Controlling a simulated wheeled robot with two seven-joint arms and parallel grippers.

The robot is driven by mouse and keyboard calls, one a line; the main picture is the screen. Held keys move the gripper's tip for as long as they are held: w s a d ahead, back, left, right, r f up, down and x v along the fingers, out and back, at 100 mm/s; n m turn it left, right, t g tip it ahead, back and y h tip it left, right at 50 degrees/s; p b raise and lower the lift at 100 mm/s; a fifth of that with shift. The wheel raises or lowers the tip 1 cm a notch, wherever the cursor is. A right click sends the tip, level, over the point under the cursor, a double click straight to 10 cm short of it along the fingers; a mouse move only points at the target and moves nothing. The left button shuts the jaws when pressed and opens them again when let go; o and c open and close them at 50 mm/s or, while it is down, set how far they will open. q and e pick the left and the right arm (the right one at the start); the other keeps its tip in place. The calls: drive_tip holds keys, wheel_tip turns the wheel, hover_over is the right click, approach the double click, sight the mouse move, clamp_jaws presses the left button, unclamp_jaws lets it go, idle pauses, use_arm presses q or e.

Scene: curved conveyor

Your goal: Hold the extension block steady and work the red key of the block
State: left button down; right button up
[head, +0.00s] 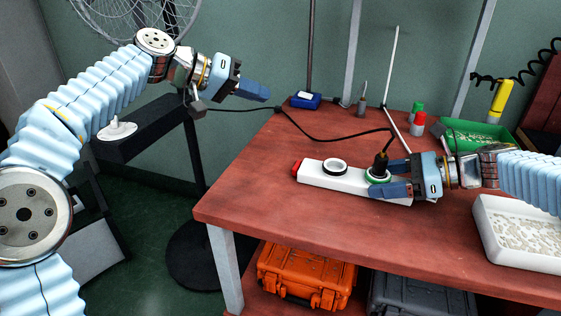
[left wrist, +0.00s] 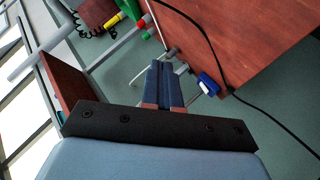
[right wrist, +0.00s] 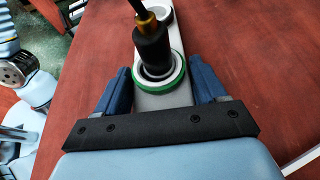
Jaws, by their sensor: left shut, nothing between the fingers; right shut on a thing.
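The white extension block (head: 347,179) lies on the red-brown table. Its red key (head: 296,168) is at its left end in the head view. One round socket (head: 334,166) is empty; the other, with a green ring (head: 377,177), has a black plug (head: 381,163) in it. My right gripper (head: 396,179) is shut on the block near the plugged socket; the right wrist view shows its fingers on both sides of the block (right wrist: 161,103). My left gripper (head: 268,94) is shut and empty, in the air past the table's left edge, apart from the block. Its fingers meet in the left wrist view (left wrist: 164,82).
A black cable (head: 325,139) runs from the plug across the table to the left. A blue box (head: 305,101), a thin pole, a green tray (head: 478,138) and red and green bottles stand at the back. A white tray (head: 485,235) is at the right. The table's front left is clear.

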use_arm(q)
drive_tip(key=s+a+f+g+y, duration=0.2)
drive_tip(key=s+a+f+y, duration=0.2)
drive_tip(key=s+f+y, duration=0.1)
drive_tip(key=shift+a+f, duration=0.15)
drive_tip(key=shift+f, duration=0.45)
drive_tip(key=shift+f, duration=0.1)
approach(280, 175)
drive_tip(key=w+f, duration=0.1)
drive_tip(key=w+d+f, duration=0.1)
drive_tip(key=f, duration=0.1)
drive_tip(key=w+d+f, duration=0.1)
drive_tip(key=shift+w+f, duration=0.2)
drive_tip(key=shift+f, duration=0.15)
drive_tip(key=shift+s+d+r, duration=0.1)
drive_tip(key=shift+s+d, duration=0.1)
drive_tip(key=shift+d, duration=0.4)
drive_tip(key=shift+s+d+r, duration=0.1)
drive_tip(key=shift+s+d, duration=0.1)
drive_tip(key=shift+d, duration=0.4)
drive_tip(key=shift+s+d, duration=0.2)
drive_tip(key=shift+d, duration=0.4)
